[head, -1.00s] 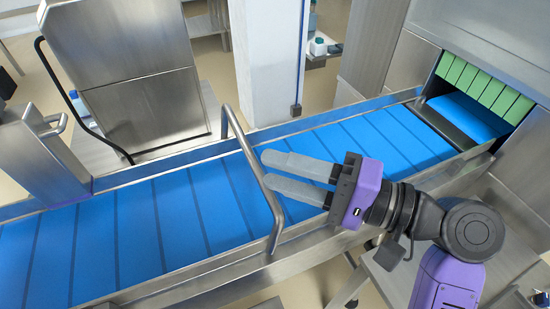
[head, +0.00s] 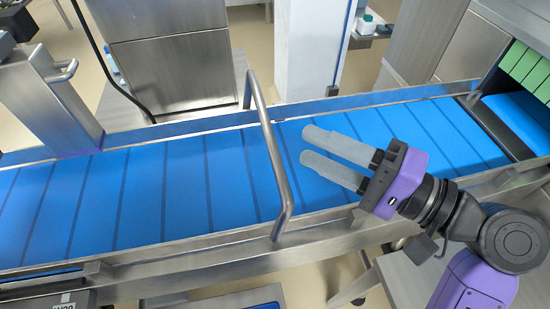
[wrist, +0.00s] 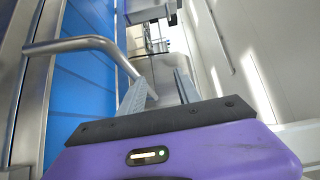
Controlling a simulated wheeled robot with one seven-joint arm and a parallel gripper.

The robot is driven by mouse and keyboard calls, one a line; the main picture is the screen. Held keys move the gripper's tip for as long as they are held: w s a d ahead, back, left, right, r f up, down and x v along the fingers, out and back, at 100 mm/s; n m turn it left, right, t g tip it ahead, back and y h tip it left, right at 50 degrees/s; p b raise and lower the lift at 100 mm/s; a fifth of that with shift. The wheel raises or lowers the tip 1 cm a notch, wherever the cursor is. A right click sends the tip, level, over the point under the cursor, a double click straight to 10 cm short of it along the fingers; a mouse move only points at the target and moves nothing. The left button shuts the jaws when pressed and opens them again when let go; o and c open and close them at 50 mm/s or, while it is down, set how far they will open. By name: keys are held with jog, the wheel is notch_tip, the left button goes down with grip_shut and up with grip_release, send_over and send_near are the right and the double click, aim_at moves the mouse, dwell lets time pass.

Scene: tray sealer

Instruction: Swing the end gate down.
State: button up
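A bent steel bar (head: 268,150) spans the blue conveyor from its far rail to its near rail and stands raised above the belt. It may be the end gate; I see no other clear gate. In the wrist view the bar (wrist: 75,46) is at the left and curves down towards my fingers. My gripper (head: 310,146) is over the belt just right of the bar, its fingers pointing left towards it. The gripper is open and appears apart from the bar.
The blue conveyor belt (head: 185,190) is empty, edged by steel rails. Green strips (head: 525,68) hang over its right end. A steel housing with a handle (head: 50,100) stands at the left, a steel cabinet (head: 170,60) and white pillar (head: 310,50) behind.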

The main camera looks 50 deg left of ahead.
jog(key=b, duration=0.5)
send_near(274, 150)
jog(key=a+f, duration=0.1)
jog(key=a, duration=0.1)
jog(key=shift+s+p+x, duration=0.2)
jog(key=shift+p+x, duration=0.65)
jog(key=shift+x, duration=3.15)
jog(key=shift+c, duration=0.2)
grip_shut()
